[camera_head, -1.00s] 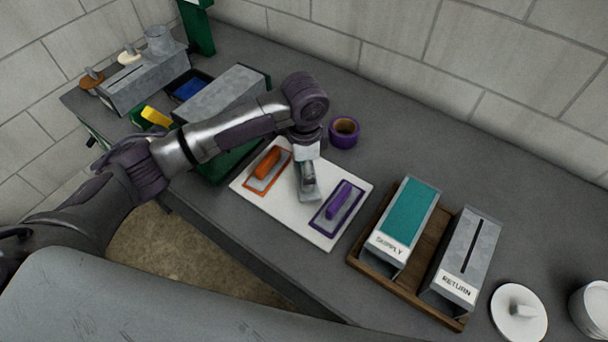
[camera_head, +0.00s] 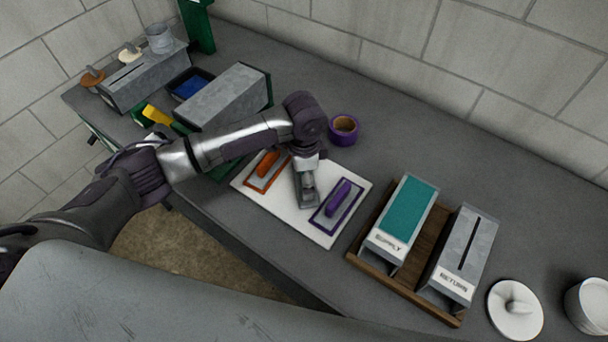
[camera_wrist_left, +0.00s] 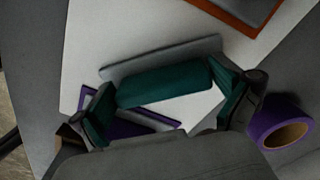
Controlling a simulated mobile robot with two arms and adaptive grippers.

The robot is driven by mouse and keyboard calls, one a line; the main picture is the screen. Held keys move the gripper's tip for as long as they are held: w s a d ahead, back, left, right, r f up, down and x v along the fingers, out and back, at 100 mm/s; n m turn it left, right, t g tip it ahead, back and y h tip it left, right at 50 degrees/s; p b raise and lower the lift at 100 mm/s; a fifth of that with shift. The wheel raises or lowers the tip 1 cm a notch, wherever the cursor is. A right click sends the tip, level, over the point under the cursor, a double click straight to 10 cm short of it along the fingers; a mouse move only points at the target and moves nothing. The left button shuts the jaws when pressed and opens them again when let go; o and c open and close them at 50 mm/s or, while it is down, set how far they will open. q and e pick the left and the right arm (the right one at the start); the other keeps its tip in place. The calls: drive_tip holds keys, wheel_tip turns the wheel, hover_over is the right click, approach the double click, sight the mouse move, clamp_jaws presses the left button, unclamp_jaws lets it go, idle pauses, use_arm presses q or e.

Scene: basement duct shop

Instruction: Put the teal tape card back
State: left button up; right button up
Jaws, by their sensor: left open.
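A teal handle with a grey plate edge beside it, seemingly the teal tape card (camera_wrist_left: 165,84), lies over the white board (camera_head: 318,236) in the left wrist view. My left gripper (camera_head: 308,198) is open, low over the board between the orange-rimmed card (camera_head: 267,170) and the purple-rimmed card (camera_head: 337,207). In the left wrist view its fingers (camera_wrist_left: 168,102) stand at either end of the teal handle; contact is unclear. The gripper hides the handle in the head view. A SUPPLY box (camera_head: 390,240) with a teal top and a slotted RETURN box (camera_head: 459,285) stand in a wooden tray (camera_head: 406,282). My right gripper is not in view.
A purple tape roll (camera_head: 343,130) stands behind the board. Grey boxes (camera_head: 222,95) and a blue-lined tray (camera_head: 188,84) are at the left. A white lid (camera_head: 515,311) and white pot (camera_head: 590,303) are at the right. Bare bench lies behind the wooden tray.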

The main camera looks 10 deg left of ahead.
use_arm(q)
drive_tip(key=shift+r, duration=0.1)
wheel_tip(320, 180, up, 12)
drive_tip(key=b, duration=0.1)
drive_tip(key=shift+b, duration=0.35)
idle(0.4)
